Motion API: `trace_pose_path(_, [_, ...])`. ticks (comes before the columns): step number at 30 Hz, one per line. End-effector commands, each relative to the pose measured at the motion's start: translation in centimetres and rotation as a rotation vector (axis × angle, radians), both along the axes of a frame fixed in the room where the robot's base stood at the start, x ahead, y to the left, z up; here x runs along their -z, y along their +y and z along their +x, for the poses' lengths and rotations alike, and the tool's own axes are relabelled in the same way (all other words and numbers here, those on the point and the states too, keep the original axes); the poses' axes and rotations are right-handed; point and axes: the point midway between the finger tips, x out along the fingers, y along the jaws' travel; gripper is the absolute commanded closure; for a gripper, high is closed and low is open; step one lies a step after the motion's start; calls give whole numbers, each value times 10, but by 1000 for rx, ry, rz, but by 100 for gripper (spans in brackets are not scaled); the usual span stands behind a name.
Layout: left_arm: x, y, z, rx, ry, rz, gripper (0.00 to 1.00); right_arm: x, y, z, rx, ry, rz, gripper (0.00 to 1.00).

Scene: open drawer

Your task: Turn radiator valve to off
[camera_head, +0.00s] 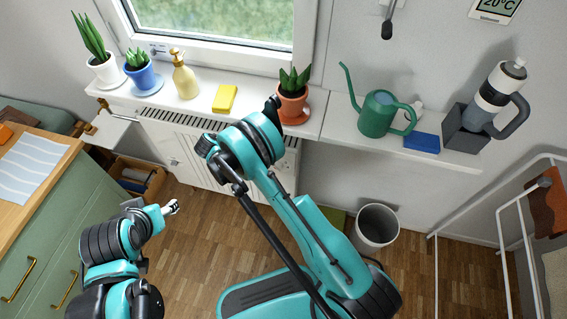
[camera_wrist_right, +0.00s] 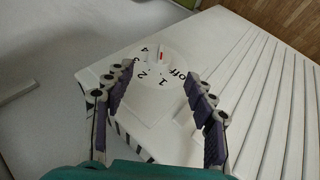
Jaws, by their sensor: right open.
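The radiator valve dial (camera_wrist_right: 161,57) is a round white knob with a short red mark, on a white plate printed 4, 3, 2, 1 and off. My right gripper (camera_wrist_right: 162,86) is open and empty, with its dark-padded fingers on either side of the dial's lower part in the wrist view. I cannot tell whether they touch it. My left gripper (camera_head: 172,207) is low at the left, away from the radiator.
The sill above the radiator holds potted plants, a yellow dispenser (camera_head: 185,78) and a yellow sponge (camera_head: 224,98). A terracotta pot (camera_head: 293,105) stands close to my right arm. A green watering can (camera_head: 378,115) is to the right. A bin (camera_head: 376,228) stands on the floor.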

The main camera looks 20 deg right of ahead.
Motion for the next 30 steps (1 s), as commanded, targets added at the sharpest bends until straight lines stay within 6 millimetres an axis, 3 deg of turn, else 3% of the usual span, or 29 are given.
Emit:
trace_pose_path(13, [27,0,0,0,0,0,44,50,-42,1,0,0,1,44])
trace_pose_path(23, [29,0,0,0,0,0,44,56,-50,2,-1,0,2,44])
trace_pose_path(24, [29,0,0,0,0,0,44,56,-49,2,-1,0,2,47])
trace_pose_path(30, [29,0,0,0,0,0,44,56,-49,2,-1,0,2,94])
